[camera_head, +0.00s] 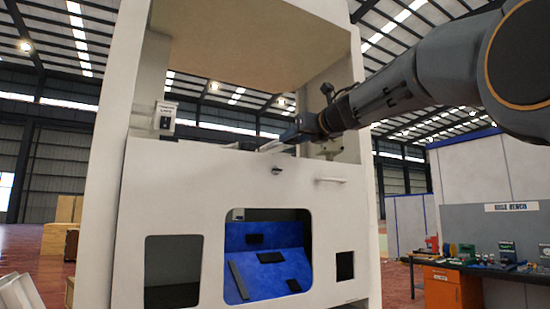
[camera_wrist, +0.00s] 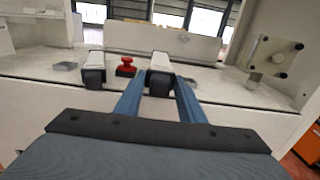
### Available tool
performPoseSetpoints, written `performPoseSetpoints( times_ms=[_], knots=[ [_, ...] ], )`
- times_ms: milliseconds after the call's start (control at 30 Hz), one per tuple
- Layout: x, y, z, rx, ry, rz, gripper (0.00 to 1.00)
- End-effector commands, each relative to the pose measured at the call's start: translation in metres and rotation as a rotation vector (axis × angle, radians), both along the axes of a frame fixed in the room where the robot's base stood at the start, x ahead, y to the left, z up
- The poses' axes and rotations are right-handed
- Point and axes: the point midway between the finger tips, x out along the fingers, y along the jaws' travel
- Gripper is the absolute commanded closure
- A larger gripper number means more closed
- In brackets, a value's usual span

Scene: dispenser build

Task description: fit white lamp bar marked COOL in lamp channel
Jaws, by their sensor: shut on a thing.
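My gripper (camera_wrist: 160,90) has its two blue fingers closed on a white bar-like piece with a dark end (camera_wrist: 160,62), which I take as the white lamp bar. No COOL marking is readable. In the head view my gripper (camera_head: 290,136) reaches in from the right, over the deck of the big white dispenser (camera_head: 240,175). A pale piece (camera_head: 273,146) shows at its tip there. I cannot pick out the lamp channel for certain; a long pale raised strip (camera_wrist: 150,38) runs along the back of the deck.
A similar white piece with a dark end (camera_wrist: 95,68) stands left of the held one. A square plate on a post (camera_wrist: 275,55) stands at right. A small switch box (camera_head: 165,118) is on the dispenser's left post.

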Motion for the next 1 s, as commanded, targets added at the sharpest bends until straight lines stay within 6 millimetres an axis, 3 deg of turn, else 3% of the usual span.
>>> performPoseSetpoints(
  times_ms=[567,1000],
  knots=[
    [-0.025,-0.017,0.001,0.001,-0.002,-0.001,0.96],
    [-0.024,-0.016,0.001,0.001,-0.001,0.000,0.96]
  ],
)
